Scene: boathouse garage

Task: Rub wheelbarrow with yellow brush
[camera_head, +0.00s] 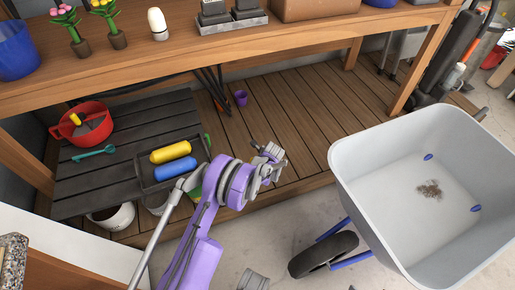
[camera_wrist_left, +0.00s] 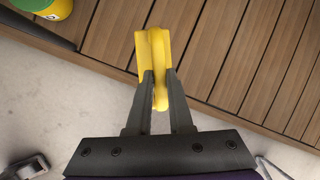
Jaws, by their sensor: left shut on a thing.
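The light grey wheelbarrow (camera_head: 375,180) stands at the right in the head view, with a brown dirt patch (camera_head: 430,189) on its inner surface. In the left wrist view my left gripper (camera_wrist_left: 159,75) is shut on the yellow brush (camera_wrist_left: 159,48). The brush lies between the two dark fingers, and its bristles cannot be made out. In the head view my purple left arm is in the middle, to the left of the wheelbarrow and apart from it. The brush cannot be made out there. My right gripper is not in view.
A wooden workbench (camera_head: 180,62) spans the back, with a slatted lower deck (camera_head: 300,115). A black tray (camera_head: 150,178) holds a yellow and a blue cylinder. A red pot (camera_head: 95,112) stands nearby. The wheelbarrow's wheel (camera_head: 322,253) rests on open concrete floor.

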